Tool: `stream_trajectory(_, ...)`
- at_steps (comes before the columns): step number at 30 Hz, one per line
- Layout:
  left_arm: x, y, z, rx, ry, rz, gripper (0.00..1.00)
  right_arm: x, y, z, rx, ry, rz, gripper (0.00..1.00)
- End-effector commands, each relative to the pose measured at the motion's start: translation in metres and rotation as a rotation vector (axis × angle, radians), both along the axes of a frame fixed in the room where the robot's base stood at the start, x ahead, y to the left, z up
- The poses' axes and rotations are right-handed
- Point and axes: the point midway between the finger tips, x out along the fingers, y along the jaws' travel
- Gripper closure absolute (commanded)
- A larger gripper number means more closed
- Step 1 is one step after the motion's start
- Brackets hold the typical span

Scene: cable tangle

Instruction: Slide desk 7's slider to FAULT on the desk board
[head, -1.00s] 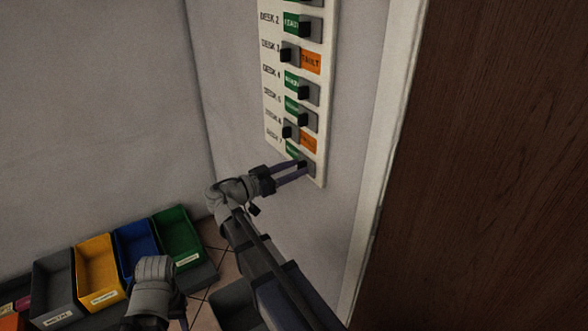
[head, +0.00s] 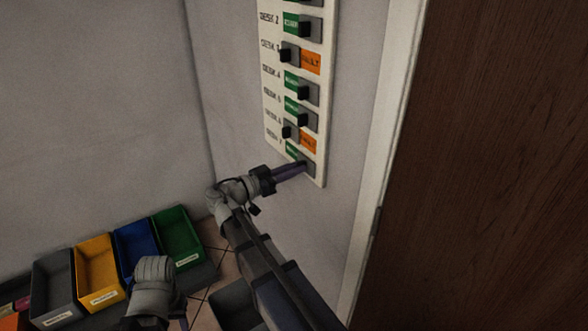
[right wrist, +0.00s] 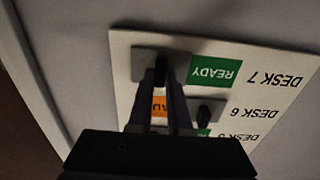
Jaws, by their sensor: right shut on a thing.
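The white desk board (head: 318,120) hangs on the wall, with labelled rows of sliders. Desk 7's slider (right wrist: 142,61) is a grey plate with a black knob in the board's lowest row, also seen in the head view (head: 311,170). Its green READY label (right wrist: 214,71) is uncovered, and the plate sits at the other end of the row. My right gripper (head: 300,168) is shut on the black knob; its fingers flank the knob in the right wrist view (right wrist: 161,78). A grey part of my left arm shows low in the head view, but I cannot make out its fingers.
Desk 6's slider (head: 290,131) sits just above, with its orange label uncovered. A brown door (head: 490,160) and pale frame stand to the right. Several coloured bins, including a green one (head: 178,237), are at lower left. The wall beside the board is clear.

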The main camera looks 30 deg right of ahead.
Motion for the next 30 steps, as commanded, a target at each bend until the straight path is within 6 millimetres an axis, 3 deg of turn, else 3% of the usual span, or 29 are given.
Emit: stream_trajectory(30,0.0,0.0,0.0,0.0,0.0,0.0,0.53,0.0051,0.0006,-0.0002,0.001,0.0,0.0,1.0)
